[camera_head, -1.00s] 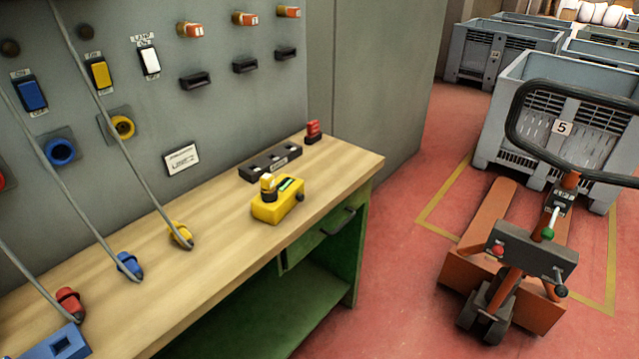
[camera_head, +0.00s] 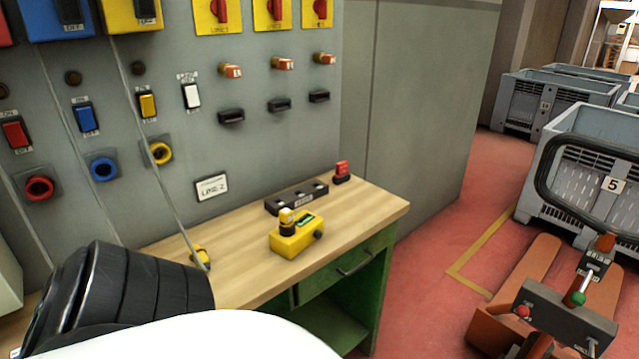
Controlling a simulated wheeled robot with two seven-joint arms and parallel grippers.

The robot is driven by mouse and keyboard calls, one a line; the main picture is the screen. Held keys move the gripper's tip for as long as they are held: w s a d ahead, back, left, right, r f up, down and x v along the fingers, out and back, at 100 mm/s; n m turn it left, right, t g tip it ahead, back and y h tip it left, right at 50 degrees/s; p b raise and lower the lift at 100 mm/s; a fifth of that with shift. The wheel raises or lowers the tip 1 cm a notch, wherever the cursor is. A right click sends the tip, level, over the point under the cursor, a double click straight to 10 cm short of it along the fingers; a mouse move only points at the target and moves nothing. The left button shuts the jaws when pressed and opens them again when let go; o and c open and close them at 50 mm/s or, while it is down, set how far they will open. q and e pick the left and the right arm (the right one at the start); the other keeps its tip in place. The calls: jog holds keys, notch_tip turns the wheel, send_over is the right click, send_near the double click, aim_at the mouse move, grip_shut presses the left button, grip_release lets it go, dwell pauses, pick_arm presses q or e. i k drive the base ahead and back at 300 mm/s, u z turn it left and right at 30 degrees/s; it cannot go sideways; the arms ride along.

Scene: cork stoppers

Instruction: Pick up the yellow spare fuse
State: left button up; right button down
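A yellow box-shaped device (camera_head: 295,240) stands on the wooden bench top, with a green-marked top and a dark knob on its right side. A small yellow piece (camera_head: 287,217) with a dark lower part stands upright on its left end. I cannot tell whether that piece is the spare fuse. A long black holder (camera_head: 297,197) with several recesses lies behind the device. A red piece in a black base (camera_head: 342,172) stands near the back right. Neither gripper is visible; a black and white arm part of mine covers the lower left.
A grey panel (camera_head: 280,140) with switches, sockets and orange-tipped pieces rises behind. A yellow plug (camera_head: 199,257) on a cable lies at left. An orange pallet truck (camera_head: 555,315) and grey crates (camera_head: 590,145) stand right.

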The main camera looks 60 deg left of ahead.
aim_at(286, 216)
jog(key=i, duration=1.4)
jog(key=u, duration=2.05)
